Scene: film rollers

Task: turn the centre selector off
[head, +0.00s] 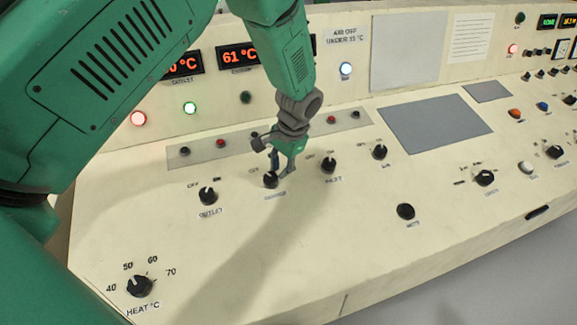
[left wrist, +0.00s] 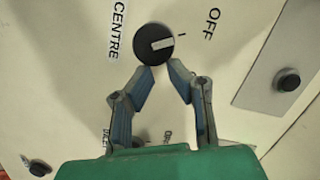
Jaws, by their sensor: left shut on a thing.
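The centre selector is a black round knob (head: 270,181) on the cream panel, between the outlet and inlet knobs. In the left wrist view the knob (left wrist: 146,40) shows a pale pointer bar aimed right at a short tick mark, on the side of the OFF label (left wrist: 212,24). The CENTRE label (left wrist: 118,30) is left of it. My left gripper (head: 281,172) is down at this knob, also in the left wrist view (left wrist: 160,70), its fingertips shut on the knob's near edge. The ON label is not readable there. My right gripper is not in view.
The outlet knob (head: 208,197) stands to the left and the inlet knob (head: 328,167) close on the right. A grey strip with small buttons (head: 220,144) lies behind. The heat dial (head: 139,287) is at front left. The panel in front of the selector is clear.

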